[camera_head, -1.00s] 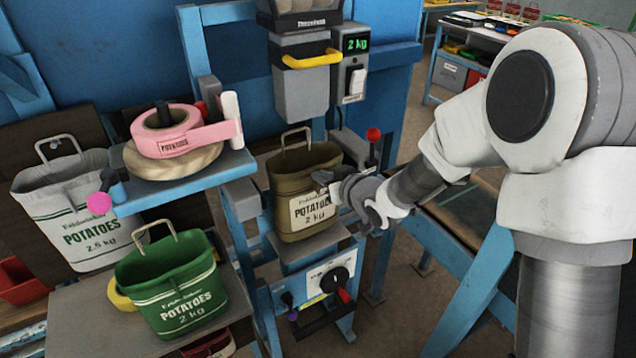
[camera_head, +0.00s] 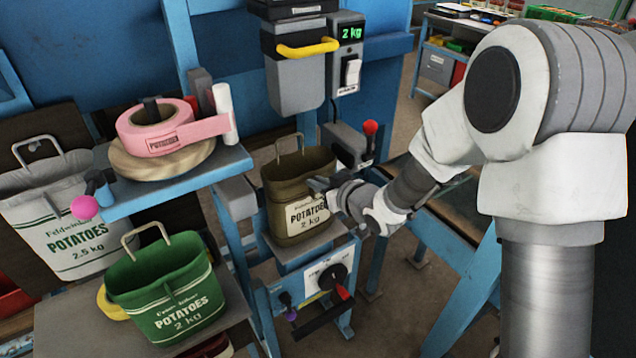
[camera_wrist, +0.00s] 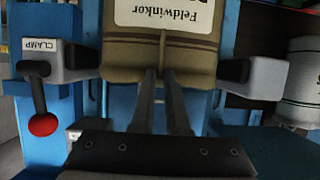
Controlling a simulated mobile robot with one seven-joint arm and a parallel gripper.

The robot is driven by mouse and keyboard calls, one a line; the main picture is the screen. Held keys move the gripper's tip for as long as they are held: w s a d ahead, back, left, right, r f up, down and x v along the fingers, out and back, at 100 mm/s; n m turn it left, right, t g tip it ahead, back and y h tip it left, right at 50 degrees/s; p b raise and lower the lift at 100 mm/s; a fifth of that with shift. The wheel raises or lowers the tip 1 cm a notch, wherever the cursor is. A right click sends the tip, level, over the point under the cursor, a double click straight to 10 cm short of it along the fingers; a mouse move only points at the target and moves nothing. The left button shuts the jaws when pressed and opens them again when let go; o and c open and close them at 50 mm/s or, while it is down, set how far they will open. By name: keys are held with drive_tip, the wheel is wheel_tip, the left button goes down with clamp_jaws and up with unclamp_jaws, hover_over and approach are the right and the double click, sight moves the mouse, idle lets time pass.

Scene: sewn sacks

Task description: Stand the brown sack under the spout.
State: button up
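The brown sack (camera_head: 287,196), labelled Potatoes 2 kg, is upright with its mouth open and its wire handle up. It is over the small blue platform (camera_head: 318,252), below the grey spout (camera_head: 297,82) with the yellow handle. I cannot tell whether its base touches the platform. My gripper (camera_head: 320,188) reaches in from the right at the sack's front. In the wrist view, my two fingers (camera_wrist: 163,82) are close together on a ridge of the sack (camera_wrist: 125,52). Clamp arms (camera_wrist: 70,58) flank the sack there.
A clamp lever with a red knob (camera_head: 370,128) stands right of the sack. A green sack (camera_head: 170,290) and a white sack (camera_head: 60,208) are at the left. A shelf with pink tape (camera_head: 160,130) juts out nearby. A dial panel (camera_head: 327,278) is below the platform.

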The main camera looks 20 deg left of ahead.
drive_tip(key=shift+o, duration=1.4)
drive_tip(key=shift+r, duration=0.1)
drive_tip(key=v, duration=1.2)
drive_tip(key=s+d+r+m+t+h, duration=0.1)
drive_tip(key=d+r+m+h, duration=0.3)
drive_tip(key=d, duration=0.5)
drive_tip(key=s+d+r+m+h, duration=0.15)
drive_tip(key=d+r+h, duration=0.3)
drive_tip(key=d, duration=0.45)
drive_tip(key=s+d+r+m+g+h, duration=0.1)
drive_tip(key=s+d+m+g, duration=0.1)
drive_tip(key=s, duration=0.6)
drive_tip(key=s+d+r+m+g+h, duration=0.1)
drive_tip(key=s+d+m+g, duration=0.1)
drive_tip(key=s, duration=0.7)
drive_tip(key=shift+d+r, duration=0.2)
drive_tip(key=shift+d, duration=0.3)
drive_tip(key=shift+s+m, duration=0.1)
drive_tip(key=shift+m, duration=0.15)
